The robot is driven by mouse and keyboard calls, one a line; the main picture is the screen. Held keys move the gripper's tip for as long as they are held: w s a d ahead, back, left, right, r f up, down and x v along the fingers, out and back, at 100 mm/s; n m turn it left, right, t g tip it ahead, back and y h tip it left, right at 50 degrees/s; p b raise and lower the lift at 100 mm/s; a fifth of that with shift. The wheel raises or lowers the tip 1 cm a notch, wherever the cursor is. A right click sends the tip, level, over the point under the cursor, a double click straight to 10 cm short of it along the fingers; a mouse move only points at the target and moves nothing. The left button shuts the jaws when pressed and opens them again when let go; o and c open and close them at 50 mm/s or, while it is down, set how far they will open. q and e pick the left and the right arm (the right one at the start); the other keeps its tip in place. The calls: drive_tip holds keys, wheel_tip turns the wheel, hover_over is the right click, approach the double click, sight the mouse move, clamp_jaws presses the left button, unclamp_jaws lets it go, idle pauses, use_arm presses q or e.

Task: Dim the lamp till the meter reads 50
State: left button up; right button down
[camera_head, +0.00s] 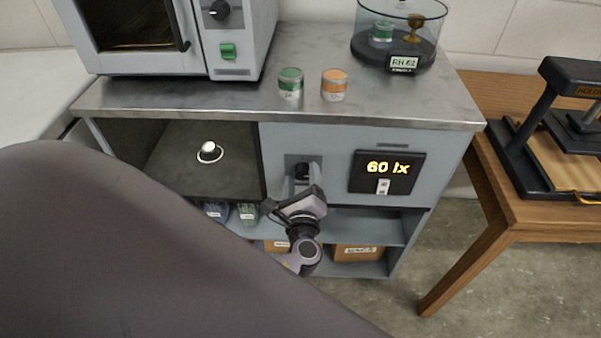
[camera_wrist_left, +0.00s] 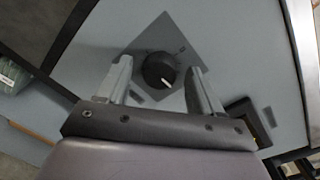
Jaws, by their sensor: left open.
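The meter (camera_head: 386,172) is a black panel on the cabinet front reading 60 lx in yellow digits. The dimmer knob (camera_wrist_left: 158,70) is round and black with a white pointer line, on a grey plate (camera_wrist_left: 176,48); in the head view the knob (camera_head: 302,170) shows just left of the meter. My left gripper (camera_head: 302,186) is in front of the knob. In the left wrist view its fingers (camera_wrist_left: 160,84) are open on either side of the knob, with gaps to it. The lamp (camera_head: 209,150) may be the small bright round thing in the left recess. My right gripper is not in view.
Green (camera_head: 291,82) and orange (camera_head: 334,85) tins stand on the grey worktop (camera_head: 230,98), near an oven-like cabinet (camera_head: 231,60) and a glass-covered display (camera_head: 400,48). A wooden table (camera_head: 490,215) with a press stands right. Shelves with boxes (camera_head: 358,252) lie below.

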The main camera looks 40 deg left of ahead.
use_arm(q)
drive_tip(key=shift+c, duration=0.3)
drive_tip(key=c, duration=1)
drive_tip(key=shift+f+n+b, duration=0.15)
drive_tip(key=shift+n+b, duration=0.35)
drive_tip(key=shift+b, duration=0.15)
drive_tip(key=shift+n+b, duration=0.35)
drive_tip(key=shift+n, duration=0.15)
drive_tip(key=shift+r, duration=0.2)
drive_tip(key=o, duration=1.1)
drive_tip(key=shift+c, duration=0.2)
